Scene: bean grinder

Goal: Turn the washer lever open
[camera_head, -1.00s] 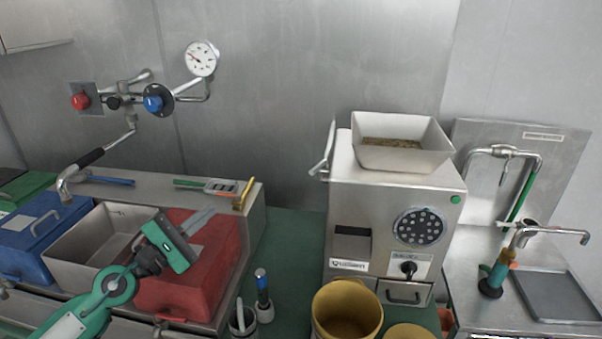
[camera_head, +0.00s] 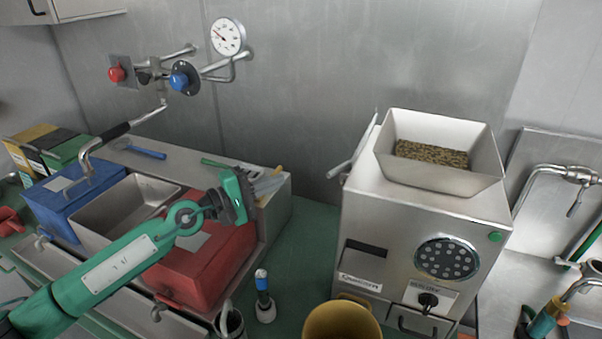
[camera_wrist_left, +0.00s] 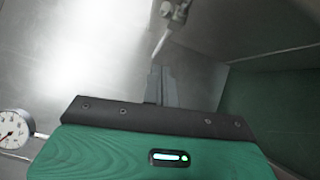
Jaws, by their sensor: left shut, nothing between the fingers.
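My left gripper (camera_head: 268,184) is shut and empty, raised beyond the red container, with its fingers pointing right toward the grinder. In the left wrist view its shut fingers (camera_wrist_left: 160,85) show at the middle. A metal lever (camera_head: 352,160) slants along the grinder's left side, apart from the fingers. A metal rod on a pivot (camera_wrist_left: 165,30) shows ahead of the fingertips in the wrist view and looks like this lever. Another small handle (camera_head: 577,200) hangs from the pipe at the far right. I cannot tell which one is the washer lever. My right gripper is not in view.
The steel grinder (camera_head: 400,235) carries a hopper (camera_head: 440,185) of beans. A yellow bucket (camera_head: 343,320) stands in front. A red container (camera_head: 190,265) and blue container (camera_head: 75,195) are at left. A gauge (camera_head: 228,37) and valves are on the wall.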

